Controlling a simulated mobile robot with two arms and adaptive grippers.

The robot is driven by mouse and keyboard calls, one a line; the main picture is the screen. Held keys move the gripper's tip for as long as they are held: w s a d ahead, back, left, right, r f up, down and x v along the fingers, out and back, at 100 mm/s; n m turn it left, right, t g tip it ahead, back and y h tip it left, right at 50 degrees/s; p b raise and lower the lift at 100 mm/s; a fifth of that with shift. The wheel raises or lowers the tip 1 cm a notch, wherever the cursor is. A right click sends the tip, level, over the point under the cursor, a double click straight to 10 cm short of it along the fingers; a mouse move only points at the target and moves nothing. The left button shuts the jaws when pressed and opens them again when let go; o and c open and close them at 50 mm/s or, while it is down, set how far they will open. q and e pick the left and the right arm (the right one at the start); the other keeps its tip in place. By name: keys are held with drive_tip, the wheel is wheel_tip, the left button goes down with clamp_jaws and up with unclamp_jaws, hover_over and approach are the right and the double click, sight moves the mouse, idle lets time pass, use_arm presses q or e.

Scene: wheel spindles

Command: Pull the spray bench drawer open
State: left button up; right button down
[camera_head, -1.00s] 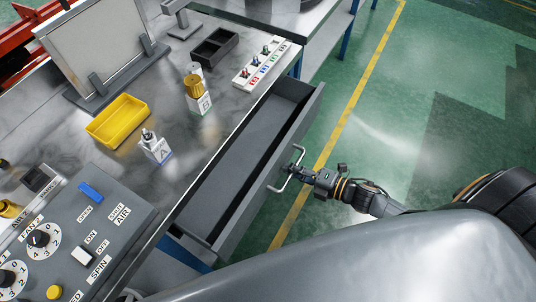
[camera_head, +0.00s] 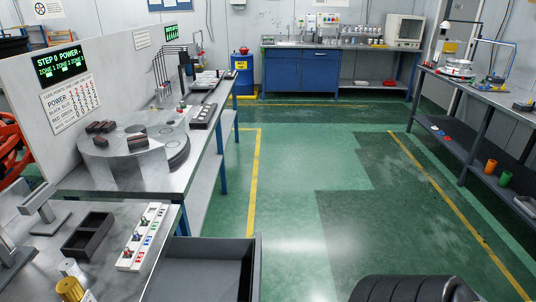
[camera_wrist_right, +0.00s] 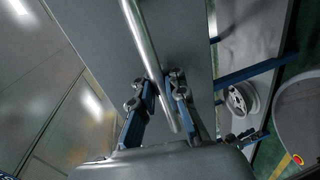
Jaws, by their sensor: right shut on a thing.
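The spray bench drawer (camera_head: 256,270) stands open at the bottom of the head view. Its grey inside shows, and its near part is cut off by the frame edge. In the right wrist view the grey drawer front (camera_wrist_right: 185,40) lies behind the metal bar handle (camera_wrist_right: 142,42). My right gripper (camera_wrist_right: 157,92) is shut on this handle, with its fingers on either side of the bar. My left gripper is in neither current view.
The spray bench (camera_head: 115,215) carries a black divided tray (camera_head: 88,236), a white strip of coloured switches (camera_head: 143,236) and a yellow knobbed part (camera_head: 70,289). Another bench (camera_head: 190,175) stands beyond.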

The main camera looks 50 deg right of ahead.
drive_tip(key=shift+w+r, duration=0.1)
drive_tip(key=shift+r, duration=0.05)
drive_tip(key=c, duration=1.4)
unclamp_jaws()
drive_tip(key=v, duration=1.2)
